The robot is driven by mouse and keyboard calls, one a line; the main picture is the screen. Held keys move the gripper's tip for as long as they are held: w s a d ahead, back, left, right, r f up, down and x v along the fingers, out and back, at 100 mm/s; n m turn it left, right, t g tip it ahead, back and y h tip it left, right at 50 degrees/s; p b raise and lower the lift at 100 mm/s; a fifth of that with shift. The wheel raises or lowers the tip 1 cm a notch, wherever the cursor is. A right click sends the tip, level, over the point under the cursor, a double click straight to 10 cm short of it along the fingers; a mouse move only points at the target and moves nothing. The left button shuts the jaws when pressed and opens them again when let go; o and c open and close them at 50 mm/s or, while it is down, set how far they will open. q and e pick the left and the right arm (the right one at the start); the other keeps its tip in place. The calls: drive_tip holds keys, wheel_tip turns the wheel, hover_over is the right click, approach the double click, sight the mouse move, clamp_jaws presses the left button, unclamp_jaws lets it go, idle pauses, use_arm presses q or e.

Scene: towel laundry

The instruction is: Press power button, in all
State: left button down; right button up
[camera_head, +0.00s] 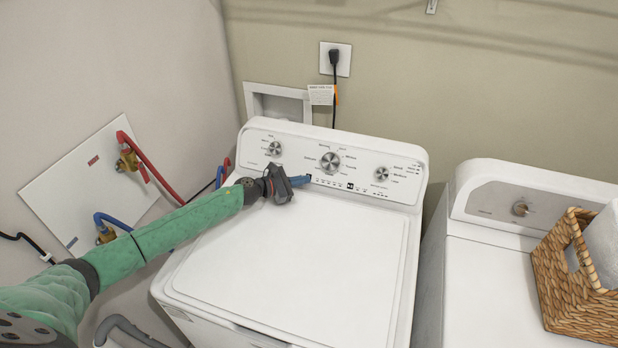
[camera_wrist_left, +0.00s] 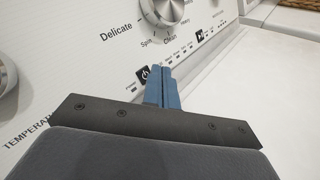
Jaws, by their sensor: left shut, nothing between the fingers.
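The white washing machine (camera_head: 290,255) stands in the middle of the head view with its lid down. Its control panel (camera_head: 335,155) carries three knobs and a row of small marks. In the left wrist view the black power button (camera_wrist_left: 143,76) shows on the panel, just left of the blue fingertips. My left gripper (camera_head: 304,181) is shut and empty, its tips at the lower part of the panel near the button. It also shows in the left wrist view (camera_wrist_left: 163,84). I cannot tell if the tips touch the panel. My right gripper is not in view.
A second white machine (camera_head: 490,240) stands at the right with a wicker basket (camera_head: 565,285) on it. Red and blue hoses (camera_head: 150,165) join valves on the left wall. A wall outlet (camera_head: 335,59) with a black cord is behind the washer. The washer lid is clear.

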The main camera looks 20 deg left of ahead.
use_arm(q)
drive_tip(key=shift+a+f, duration=0.1)
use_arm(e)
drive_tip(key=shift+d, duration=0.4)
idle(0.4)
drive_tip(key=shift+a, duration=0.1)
use_arm(q)
drive_tip(key=shift+w+f+b, duration=0.15)
drive_tip(key=shift+w+b, duration=0.05)
drive_tip(key=shift+b, duration=0.2)
drive_tip(key=shift+w, duration=0.15)
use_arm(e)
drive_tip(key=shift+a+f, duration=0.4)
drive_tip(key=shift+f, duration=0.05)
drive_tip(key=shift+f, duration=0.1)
